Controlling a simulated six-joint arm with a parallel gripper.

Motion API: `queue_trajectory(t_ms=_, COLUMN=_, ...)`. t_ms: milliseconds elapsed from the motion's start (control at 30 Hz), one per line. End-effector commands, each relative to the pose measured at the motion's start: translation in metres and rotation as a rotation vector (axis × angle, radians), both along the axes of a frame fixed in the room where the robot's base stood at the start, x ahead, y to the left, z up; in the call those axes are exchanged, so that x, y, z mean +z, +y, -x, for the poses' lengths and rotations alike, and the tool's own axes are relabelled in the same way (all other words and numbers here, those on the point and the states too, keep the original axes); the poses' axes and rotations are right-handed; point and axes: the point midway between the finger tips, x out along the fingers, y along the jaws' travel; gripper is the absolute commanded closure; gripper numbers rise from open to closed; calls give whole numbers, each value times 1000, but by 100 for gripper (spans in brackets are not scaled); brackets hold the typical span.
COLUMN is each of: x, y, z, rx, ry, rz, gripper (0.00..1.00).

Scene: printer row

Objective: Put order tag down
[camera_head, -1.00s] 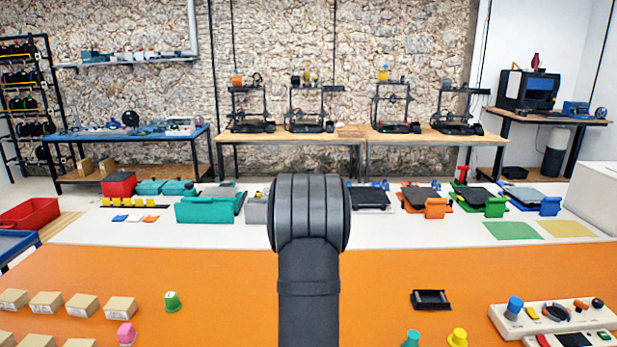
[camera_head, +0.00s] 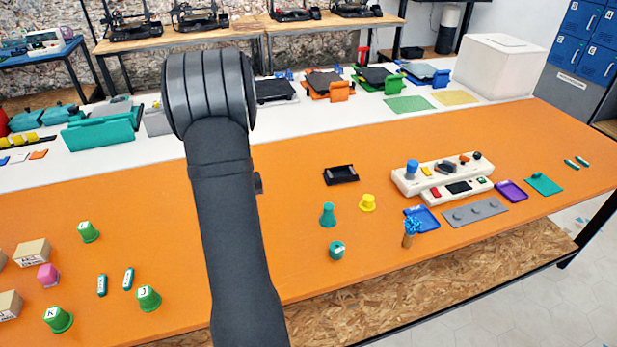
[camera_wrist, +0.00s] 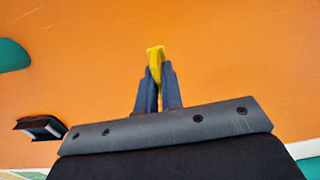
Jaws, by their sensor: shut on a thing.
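My gripper (camera_wrist: 159,84) shows in the wrist view, its two dark fingers closed on a small yellow piece, which I take to be the order tag (camera_wrist: 155,58). The tag stands out past the fingertips, over the orange tabletop (camera_wrist: 230,65). I cannot tell how high it is above the surface.
A black tray (camera_head: 341,175) lies on the orange table; a black holder (camera_wrist: 40,128) shows at left in the wrist view. Teal (camera_head: 328,214) and yellow (camera_head: 367,203) pieces stand nearby. A white control panel (camera_head: 440,176) is to the right. Orange surface around the tray is clear.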

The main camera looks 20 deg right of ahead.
Motion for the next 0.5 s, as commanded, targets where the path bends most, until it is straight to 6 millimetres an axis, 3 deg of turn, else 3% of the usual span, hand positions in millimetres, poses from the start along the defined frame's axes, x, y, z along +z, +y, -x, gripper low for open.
queue_trajectory(t_ms=100, x=16, y=-52, z=0, rx=-12, ry=-3, rz=1, gripper=100)
queue_trajectory(t_ms=300, x=43, y=-135, z=13, rx=-11, ry=-2, rz=1, gripper=100)
queue_trajectory(t_ms=500, x=62, y=-191, z=30, rx=-5, ry=1, rz=0, gripper=100)
